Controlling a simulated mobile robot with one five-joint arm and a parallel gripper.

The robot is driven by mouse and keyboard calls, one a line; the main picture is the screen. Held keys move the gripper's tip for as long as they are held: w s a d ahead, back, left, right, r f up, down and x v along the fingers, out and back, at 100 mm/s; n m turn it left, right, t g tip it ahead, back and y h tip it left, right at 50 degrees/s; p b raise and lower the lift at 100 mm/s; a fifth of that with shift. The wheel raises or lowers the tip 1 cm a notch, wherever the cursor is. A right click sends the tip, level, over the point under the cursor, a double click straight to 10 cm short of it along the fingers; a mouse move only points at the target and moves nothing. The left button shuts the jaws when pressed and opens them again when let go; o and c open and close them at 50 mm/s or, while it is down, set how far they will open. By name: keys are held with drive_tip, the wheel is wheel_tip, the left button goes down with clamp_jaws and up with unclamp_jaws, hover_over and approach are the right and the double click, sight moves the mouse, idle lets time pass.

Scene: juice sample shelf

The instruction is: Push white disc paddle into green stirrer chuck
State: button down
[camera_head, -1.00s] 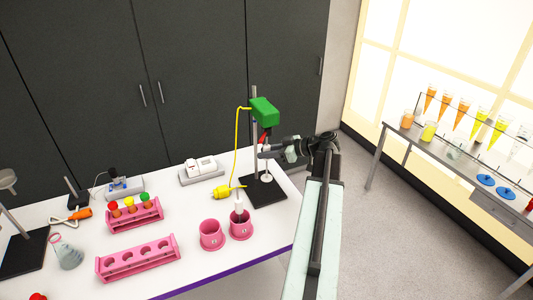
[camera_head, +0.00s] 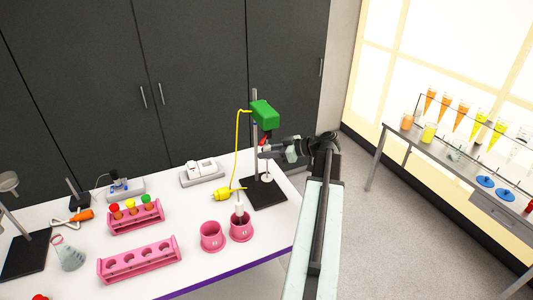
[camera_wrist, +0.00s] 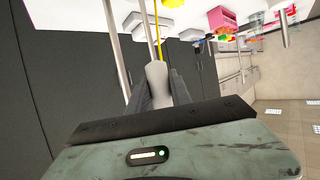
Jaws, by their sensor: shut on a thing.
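The green stirrer (camera_head: 264,113) is clamped high on a stand, with a red part (camera_head: 265,138) under its body where the chuck sits. The white disc paddle (camera_head: 267,178) hangs upright below it, disc down, above the black stand base. My gripper (camera_head: 266,151) is shut on the paddle's upper part, just below the red part. In the wrist view, my gripper (camera_wrist: 158,88) has its two dark fingers around the pale paddle piece (camera_wrist: 157,74). Whether the paddle top is inside the chuck or only close below it cannot be told.
The stand's black base (camera_head: 270,193) is on the white bench, with a yellow plug (camera_head: 222,194) and cord beside it. Two pink cups (camera_head: 212,236) and pink racks (camera_head: 140,262) are nearer the front. A side table (camera_head: 470,175) stands right across open floor.

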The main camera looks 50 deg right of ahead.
drive_tip(key=shift+r+p, duration=0.75)
drive_tip(key=shift+r, duration=0.05)
drive_tip(key=c, duration=1.1)
unclamp_jaws()
drive_tip(key=p+v, duration=0.2)
drive_tip(key=v, duration=0.5)
drive_tip(key=shift+s+d+r+p, duration=0.15)
drive_tip(key=shift+s+p, duration=0.15)
drive_tip(key=shift+p, duration=0.1)
